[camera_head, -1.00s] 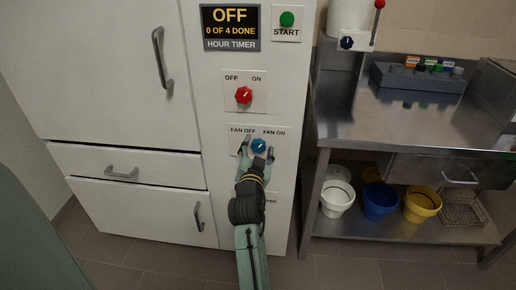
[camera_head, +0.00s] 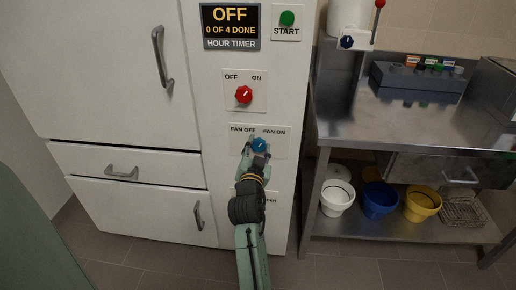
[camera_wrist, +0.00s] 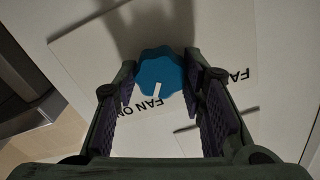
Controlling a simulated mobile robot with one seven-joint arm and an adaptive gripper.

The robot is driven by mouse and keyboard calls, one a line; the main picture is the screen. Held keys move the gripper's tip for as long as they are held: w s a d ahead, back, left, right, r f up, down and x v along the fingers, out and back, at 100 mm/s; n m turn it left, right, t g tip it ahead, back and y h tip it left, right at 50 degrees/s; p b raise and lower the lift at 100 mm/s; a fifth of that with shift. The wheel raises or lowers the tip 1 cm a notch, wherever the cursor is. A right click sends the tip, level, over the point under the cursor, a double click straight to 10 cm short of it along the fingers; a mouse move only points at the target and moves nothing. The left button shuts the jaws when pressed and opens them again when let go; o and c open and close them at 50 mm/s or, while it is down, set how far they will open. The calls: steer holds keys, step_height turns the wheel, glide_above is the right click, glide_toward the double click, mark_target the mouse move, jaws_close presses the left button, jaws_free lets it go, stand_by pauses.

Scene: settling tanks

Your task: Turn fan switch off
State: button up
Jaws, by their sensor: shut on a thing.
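The blue fan knob (camera_head: 259,143) sits on a white plate (camera_head: 282,148) marked FAN OFF at left and FAN ON at right. In the wrist view the knob (camera_wrist: 158,70) is a scalloped blue disc with a white pointer mark on the FAN ON side. My gripper (camera_head: 258,150) reaches it from below, shut on the knob. In the wrist view one finger (camera_wrist: 122,92) is left of the knob and the other (camera_wrist: 205,90) is right of it. The fingers partly hide the knob in the head view.
A red OFF/ON knob (camera_head: 243,95) is above the fan plate, below a display (camera_head: 230,27) reading OFF. A green START button (camera_head: 287,18) is at top. Cabinet handles (camera_head: 162,57) stick out at left. A steel bench (camera_head: 410,125) with buckets below stands at right.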

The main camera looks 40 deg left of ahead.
steer(key=shift+n, duration=0.3)
steer(key=n, duration=0.2)
steer(key=shift+n+p, duration=0.35)
steer(key=shift+n, duration=0.05)
steer(key=n+p, duration=0.1)
steer(key=n, duration=0.2)
steer(key=shift+n, duration=0.3)
steer(key=n+p, duration=0.1)
steer(key=n, duration=0.3)
steer(key=shift+p, duration=0.4)
steer(key=shift+n+p, duration=0.5)
steer(key=shift+n, duration=0.8)
steer(key=o, duration=1.1)
steer(key=shift+o, duration=0.2)
